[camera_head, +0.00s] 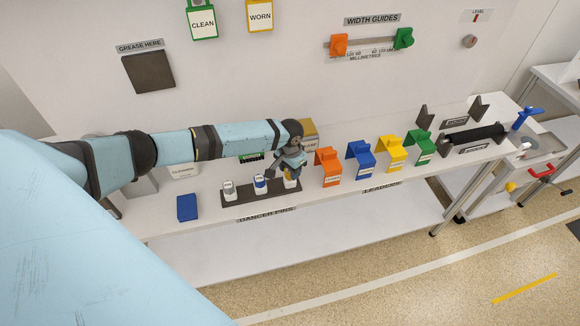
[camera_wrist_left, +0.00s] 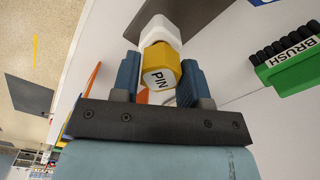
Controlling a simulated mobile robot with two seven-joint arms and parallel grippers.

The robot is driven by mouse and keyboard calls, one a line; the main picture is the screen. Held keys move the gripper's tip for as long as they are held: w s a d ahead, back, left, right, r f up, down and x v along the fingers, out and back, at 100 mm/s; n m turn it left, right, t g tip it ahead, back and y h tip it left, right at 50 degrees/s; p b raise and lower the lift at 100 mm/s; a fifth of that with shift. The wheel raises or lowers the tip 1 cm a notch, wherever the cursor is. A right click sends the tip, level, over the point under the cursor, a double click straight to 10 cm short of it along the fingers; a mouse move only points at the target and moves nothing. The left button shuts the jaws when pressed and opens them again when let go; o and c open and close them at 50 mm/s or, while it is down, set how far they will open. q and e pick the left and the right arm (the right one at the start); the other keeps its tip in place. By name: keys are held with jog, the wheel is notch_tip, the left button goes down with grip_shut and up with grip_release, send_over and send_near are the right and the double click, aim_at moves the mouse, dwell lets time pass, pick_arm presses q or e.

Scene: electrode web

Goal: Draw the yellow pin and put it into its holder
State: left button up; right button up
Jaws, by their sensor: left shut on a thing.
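The yellow pin (camera_wrist_left: 160,68), a yellow knob marked PIN, is between the two fingers of my left gripper (camera_wrist_left: 158,74) in the wrist view. The gripper is shut on it. Its lower side meets a white piece (camera_wrist_left: 158,32) on a dark strip (camera_wrist_left: 198,14); whether it is seated there or lifted cannot be told. In the head view my left gripper (camera_head: 288,172) is at the right end of the dark rack (camera_head: 244,201) and mostly hides the pin. Two other white pieces, one plain-topped (camera_head: 229,190) and one blue-topped (camera_head: 260,185), stand in that rack. My right gripper is out of view.
A blue block (camera_head: 187,207) lies left of the rack. Orange (camera_head: 328,167), blue (camera_head: 361,160), yellow (camera_head: 392,154) and green (camera_head: 421,147) stands line the bench to the right. A green brush (camera_wrist_left: 288,62) is nearby. The bench front is mostly clear.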

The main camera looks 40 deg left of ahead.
pick_arm(q)
jog(key=shift+f+b, duration=0.3)
jog(key=shift+f, duration=0.4)
jog(key=o, duration=1.1)
notch_tip(320, 180, up, 14)
jog(key=shift+b, duration=0.75)
